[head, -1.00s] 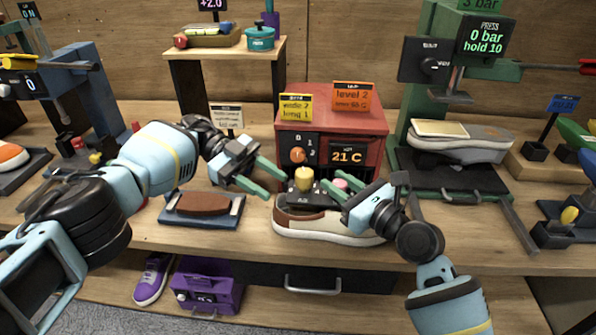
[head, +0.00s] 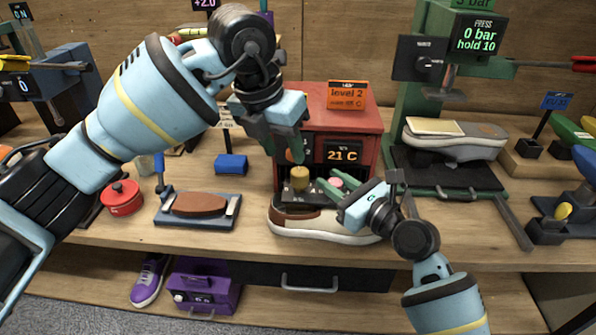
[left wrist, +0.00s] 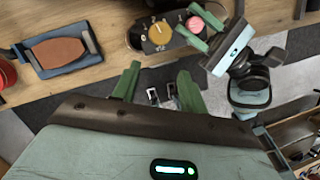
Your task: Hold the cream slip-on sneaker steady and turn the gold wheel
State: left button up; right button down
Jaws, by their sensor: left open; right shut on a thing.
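The cream slip-on sneaker (head: 312,228) lies on the table in front of the red box, with a brown patch on its side. A dark device sits in its opening, bearing the gold wheel (head: 300,178) and a pink knob (head: 337,183). The gold wheel also shows in the left wrist view (left wrist: 159,32). My left gripper (head: 284,146) is open and empty, raised above the wheel in the head view and apart from it; its fingers (left wrist: 158,86) point toward the sneaker.
The red box (head: 358,118) with a 21 C display stands right behind the sneaker. A green press (head: 425,112) with another shoe stands at the right.

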aim_at(297, 173)
pick_arm(q)
jog(key=shift+m+t, duration=0.4)
jog(key=shift+t, duration=0.4)
jog(key=x, duration=1)
jog(key=shift+w+d+r, duration=0.1)
jog(key=shift+w+d, duration=0.15)
jog(key=shift+w, duration=0.15)
jog(key=shift+c, duration=0.4)
jog(key=c, duration=0.6)
jog(key=shift+m+g+h, duration=0.4)
jog(key=shift+m+g, duration=0.1)
jog(key=shift+m, duration=1.1)
jog(key=o, duration=0.7)
jog(key=shift+a, duration=0.1)
